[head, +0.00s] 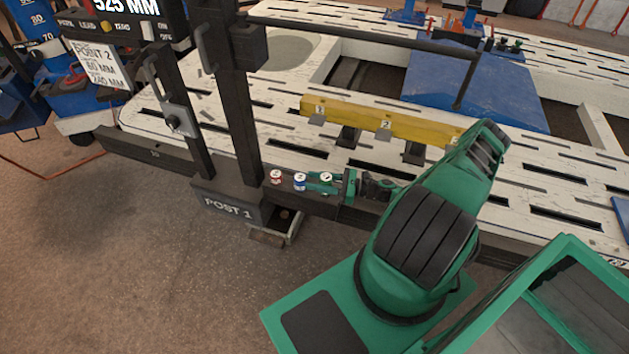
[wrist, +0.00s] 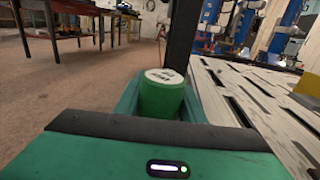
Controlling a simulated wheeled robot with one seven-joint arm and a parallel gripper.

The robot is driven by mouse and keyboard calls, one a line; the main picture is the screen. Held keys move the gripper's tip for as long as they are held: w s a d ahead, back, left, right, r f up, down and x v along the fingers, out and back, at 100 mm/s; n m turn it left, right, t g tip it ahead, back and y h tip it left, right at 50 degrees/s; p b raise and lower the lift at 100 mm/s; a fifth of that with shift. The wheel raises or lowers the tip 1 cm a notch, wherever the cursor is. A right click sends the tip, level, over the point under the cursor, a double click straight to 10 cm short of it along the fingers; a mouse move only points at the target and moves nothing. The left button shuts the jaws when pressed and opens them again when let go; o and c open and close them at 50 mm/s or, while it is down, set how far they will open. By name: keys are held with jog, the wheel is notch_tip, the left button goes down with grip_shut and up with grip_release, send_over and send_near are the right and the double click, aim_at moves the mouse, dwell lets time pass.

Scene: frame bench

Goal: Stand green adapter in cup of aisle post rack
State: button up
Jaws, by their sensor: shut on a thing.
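The green adapter (wrist: 163,98) is an upright green cylinder with a white marked top, held between my green fingers in the wrist view. In the head view its white top (head: 326,177) shows at the tips of my gripper (head: 322,184), which is shut on it. It is in line with a red adapter (head: 276,176) and a blue adapter (head: 300,182) to its left. These stand along a dark rack (head: 316,204) beside the post marked POST 1 (head: 228,207). The fingers hide the green adapter's lower end, so I cannot tell whether it sits in a cup.
The dark post (head: 243,130) rises close left of the adapters. A slotted white bench (head: 560,190) lies behind, with a yellow numbered bar (head: 360,116) on it. A dark rod (head: 370,33) crosses above. Open floor (head: 120,270) lies at left front.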

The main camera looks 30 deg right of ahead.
jog(key=shift+f, duration=0.95)
jog(key=o, duration=1.4)
jog(key=v, duration=1)
jog(key=shift+s+d, duration=0.3)
